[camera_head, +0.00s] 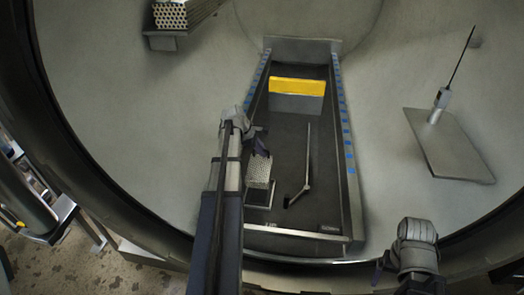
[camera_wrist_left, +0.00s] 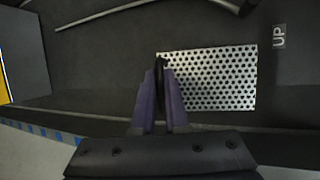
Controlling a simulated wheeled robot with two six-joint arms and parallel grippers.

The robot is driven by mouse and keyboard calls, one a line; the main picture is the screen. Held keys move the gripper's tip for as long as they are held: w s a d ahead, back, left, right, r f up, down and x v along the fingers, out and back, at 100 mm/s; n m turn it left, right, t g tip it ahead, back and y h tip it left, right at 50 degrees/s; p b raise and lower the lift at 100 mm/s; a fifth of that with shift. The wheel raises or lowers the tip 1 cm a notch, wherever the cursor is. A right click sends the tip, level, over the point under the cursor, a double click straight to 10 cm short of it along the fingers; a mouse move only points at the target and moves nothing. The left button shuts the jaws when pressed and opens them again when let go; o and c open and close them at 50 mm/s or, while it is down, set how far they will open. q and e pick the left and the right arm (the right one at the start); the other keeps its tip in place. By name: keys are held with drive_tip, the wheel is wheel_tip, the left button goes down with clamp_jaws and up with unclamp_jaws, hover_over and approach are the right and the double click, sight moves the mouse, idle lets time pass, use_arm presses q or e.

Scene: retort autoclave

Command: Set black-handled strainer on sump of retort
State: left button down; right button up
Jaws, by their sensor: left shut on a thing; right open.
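The strainer is a pale perforated metal plate (camera_head: 259,171) with a black handle (camera_wrist_left: 161,70). My left gripper (camera_head: 260,146) is shut on the handle, whose dark end shows between the fingers in the left wrist view (camera_wrist_left: 160,92). The plate (camera_wrist_left: 212,80) extends to one side of the fingers there. In the head view, a grey square frame (camera_head: 258,201), perhaps the sump, shows just below the plate on the channel floor. The plate overlaps its upper part, and I cannot tell whether they touch. My right gripper (camera_head: 380,267) is open and empty at the lower right.
A dark channel (camera_head: 285,125) with blue-marked side rails runs along the retort floor. A plate with a probe (camera_head: 448,148) is at right, a perforated stack (camera_head: 172,15) at upper left.

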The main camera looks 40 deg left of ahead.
use_arm(q)
drive_tip(key=shift+r+p, duration=1.7)
drive_tip(key=shift+r, duration=0.05)
use_arm(e)
drive_tip(key=shift+r, duration=1.75)
